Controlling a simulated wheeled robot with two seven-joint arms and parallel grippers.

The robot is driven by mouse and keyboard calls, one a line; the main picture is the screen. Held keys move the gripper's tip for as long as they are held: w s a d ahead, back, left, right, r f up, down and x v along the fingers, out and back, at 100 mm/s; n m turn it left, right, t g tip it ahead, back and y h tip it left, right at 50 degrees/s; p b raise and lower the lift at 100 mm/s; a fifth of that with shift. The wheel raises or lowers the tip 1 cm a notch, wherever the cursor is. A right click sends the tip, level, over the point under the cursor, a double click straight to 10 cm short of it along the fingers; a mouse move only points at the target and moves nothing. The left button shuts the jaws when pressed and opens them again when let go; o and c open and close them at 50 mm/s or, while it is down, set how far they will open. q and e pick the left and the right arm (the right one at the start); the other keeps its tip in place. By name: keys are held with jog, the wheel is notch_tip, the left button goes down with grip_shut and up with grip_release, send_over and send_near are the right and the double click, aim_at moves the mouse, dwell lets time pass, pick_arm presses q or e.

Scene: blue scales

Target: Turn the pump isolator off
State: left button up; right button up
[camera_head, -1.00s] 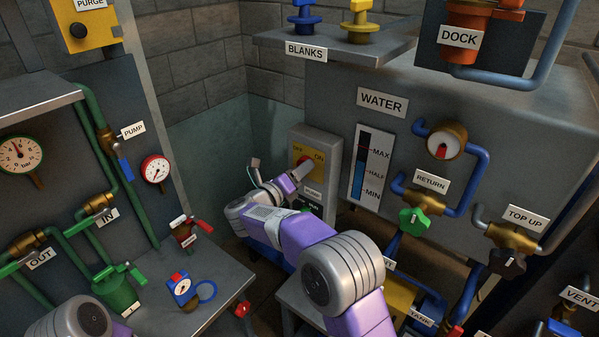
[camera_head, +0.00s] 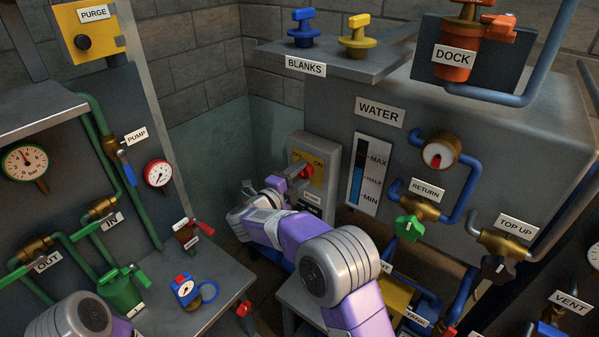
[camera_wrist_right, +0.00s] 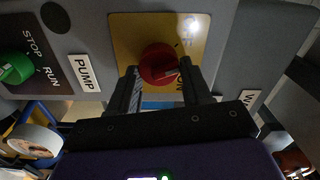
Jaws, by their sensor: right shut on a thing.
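The pump isolator is a red rotary knob (camera_head: 306,172) on a yellow plate marked OFF and ON, on a grey box in the middle of the head view. In the right wrist view the red knob (camera_wrist_right: 158,63) fills the space between the fingers of my right gripper (camera_wrist_right: 159,73). The gripper is shut on the knob. A pale mark on the knob faces the ON side of the plate (camera_wrist_right: 128,28). In the head view my right gripper (camera_head: 298,178) is small and partly hidden by its wrist. My left gripper is out of view.
A green STOP/RUN knob (camera_wrist_right: 15,68) sits on the same box beside the PUMP label (camera_wrist_right: 84,72). The WATER level gauge (camera_head: 367,175) and the green RETURN valve (camera_head: 409,228) are to the right. A bench (camera_head: 205,285) stands at the lower left.

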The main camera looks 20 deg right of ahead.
jog(key=shift+n+p, duration=1.3)
jog(key=shift+n, duration=1)
jog(key=o, duration=1.1)
jog(key=shift+c, duration=0.2)
jog(key=shift+a, duration=0.1)
jog(key=b+v, duration=0.1)
jog(key=v, duration=0.6)
jog(key=shift+s+a, duration=0.2)
jog(key=shift+f, duration=0.1)
